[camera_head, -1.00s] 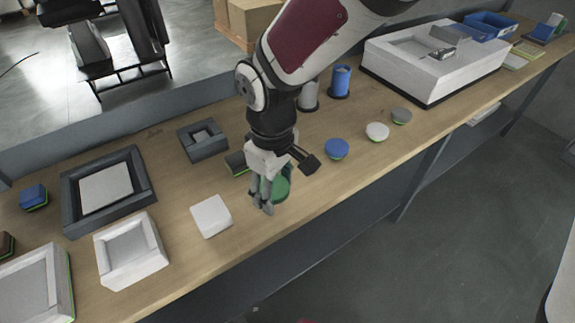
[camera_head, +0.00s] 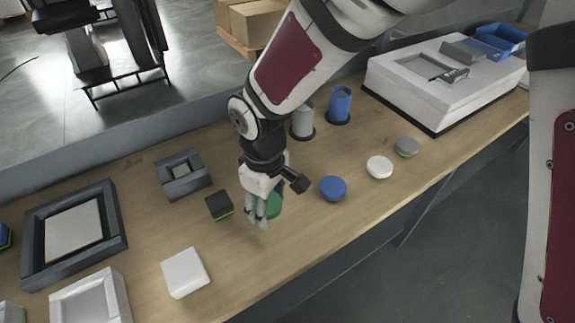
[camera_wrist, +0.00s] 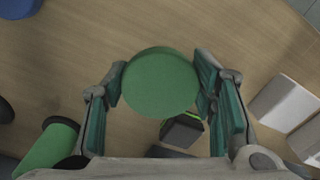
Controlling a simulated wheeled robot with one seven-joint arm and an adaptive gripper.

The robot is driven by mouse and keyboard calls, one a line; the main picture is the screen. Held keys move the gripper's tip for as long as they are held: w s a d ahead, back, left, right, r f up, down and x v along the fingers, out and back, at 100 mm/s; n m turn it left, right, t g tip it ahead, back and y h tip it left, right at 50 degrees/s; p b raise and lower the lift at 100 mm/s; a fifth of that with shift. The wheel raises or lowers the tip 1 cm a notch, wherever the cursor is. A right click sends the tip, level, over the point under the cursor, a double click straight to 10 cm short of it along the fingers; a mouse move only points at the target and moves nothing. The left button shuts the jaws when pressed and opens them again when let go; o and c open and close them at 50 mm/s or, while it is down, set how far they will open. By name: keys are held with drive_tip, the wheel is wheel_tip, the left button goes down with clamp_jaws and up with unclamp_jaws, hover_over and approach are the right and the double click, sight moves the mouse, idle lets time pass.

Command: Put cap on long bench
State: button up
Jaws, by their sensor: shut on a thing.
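The cap is a green round disc. It shows in the wrist view (camera_wrist: 160,82) and partly behind the fingers in the head view (camera_head: 274,205). My gripper (camera_head: 260,220) is shut on the cap, with one finger on each side of its rim in the wrist view. The long bench (camera_head: 330,225) has a wooden top that runs across the head view beneath the gripper. I cannot tell how large the gap is between cap and bench top.
A blue disc (camera_head: 333,188) and a white disc (camera_head: 380,167) lie right of the gripper. A dark block (camera_head: 219,205) and a white block (camera_head: 186,272) are to its left. A green cylinder (camera_wrist: 48,150) shows in the wrist view. Bare wood lies in front of the gripper.

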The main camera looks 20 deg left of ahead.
sight(270, 224)
drive_tip(key=shift+f, duration=2.2)
drive_tip(key=shift+f, duration=0.1)
drive_tip(key=o, duration=1.2)
wheel_tip(270, 224, up, 12)
drive_tip(key=shift+r, duration=0.15)
